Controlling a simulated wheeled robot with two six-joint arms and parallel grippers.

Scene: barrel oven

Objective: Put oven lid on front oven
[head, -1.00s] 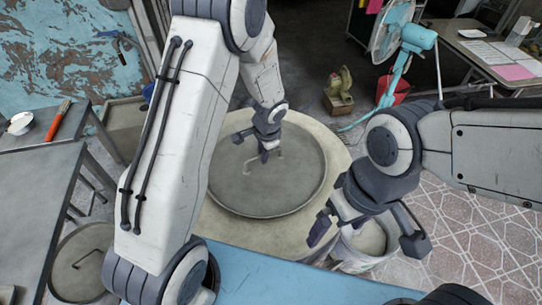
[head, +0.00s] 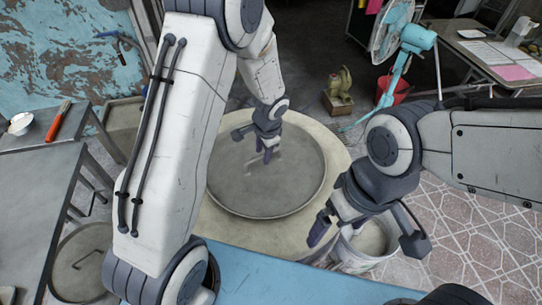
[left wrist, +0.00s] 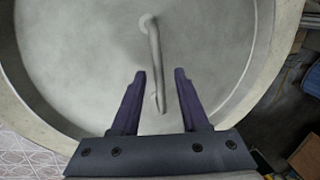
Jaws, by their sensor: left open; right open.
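The round grey oven lid (head: 235,190) lies on top of the large beige barrel oven (head: 335,160), inside its rim. Its bent rod handle (head: 278,160) stands up near the lid's middle. My left gripper (head: 262,152) is open at this handle, fingers pointing down. In the left wrist view the handle (left wrist: 155,60) runs between the two open fingers (left wrist: 160,78); I cannot tell whether either finger touches it. My right gripper (head: 367,238) is open and empty, above a bucket to the right of the oven.
A second round lid with a handle (head: 85,265) is at the lower left. A grey table (head: 40,200) is on the left. A blue surface (head: 270,275) is in front. The whitish bucket (head: 368,240) stands beside the oven. A fan (head: 405,50) stands behind.

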